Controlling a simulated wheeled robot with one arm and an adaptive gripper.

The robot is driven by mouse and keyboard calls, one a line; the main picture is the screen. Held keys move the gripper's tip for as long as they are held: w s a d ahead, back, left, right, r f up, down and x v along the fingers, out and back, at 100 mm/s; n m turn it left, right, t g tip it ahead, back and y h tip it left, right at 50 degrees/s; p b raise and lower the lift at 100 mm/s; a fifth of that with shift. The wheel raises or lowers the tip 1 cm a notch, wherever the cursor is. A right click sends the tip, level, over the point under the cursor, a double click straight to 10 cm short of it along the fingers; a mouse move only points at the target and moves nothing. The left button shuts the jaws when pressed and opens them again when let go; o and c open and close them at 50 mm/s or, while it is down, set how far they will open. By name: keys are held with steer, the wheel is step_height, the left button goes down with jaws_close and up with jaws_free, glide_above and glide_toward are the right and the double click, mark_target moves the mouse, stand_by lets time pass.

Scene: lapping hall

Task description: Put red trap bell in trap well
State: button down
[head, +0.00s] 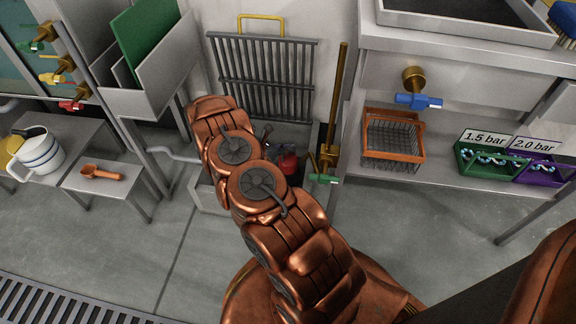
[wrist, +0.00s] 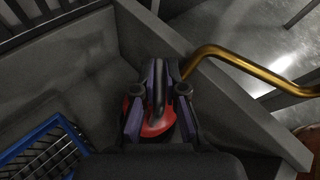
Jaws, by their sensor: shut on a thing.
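The red trap bell (wrist: 157,126) has a dark loop handle and sits between the fingers of my gripper (wrist: 159,78) in the wrist view. My gripper is shut on its handle. The bell also shows red in the head view (head: 288,164), just beyond my arm. The trap well (head: 208,198) is a grey open box on the floor against the wall, partly hidden by my arm. In the wrist view the bell is over or inside the well (wrist: 235,108), near one wall. I cannot tell whether it touches the bottom.
A blue basket (wrist: 42,148) is inside the well, left of the bell. A brass pipe (wrist: 230,58) crosses the well's wall. A barred grate (head: 262,80) leans behind the well. A brass post with a green-handled valve (head: 324,178) stands right of it.

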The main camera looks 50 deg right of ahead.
mark_target(283, 160)
steer(key=shift+f+b, duration=1)
steer(key=shift+f, duration=2.45)
steer(key=c, duration=1.2)
jaws_free()
steer(key=shift+f, duration=0.15)
steer(key=shift+c, duration=0.2)
steer(key=shift+w+a+r, duration=0.1)
steer(key=shift+a+r, duration=0.1)
steer(key=shift+r, duration=0.1)
steer(key=p+v, duration=0.4)
steer(key=v, duration=0.7)
steer(key=shift+a, duration=0.25)
steer(key=shift+r, duration=0.2)
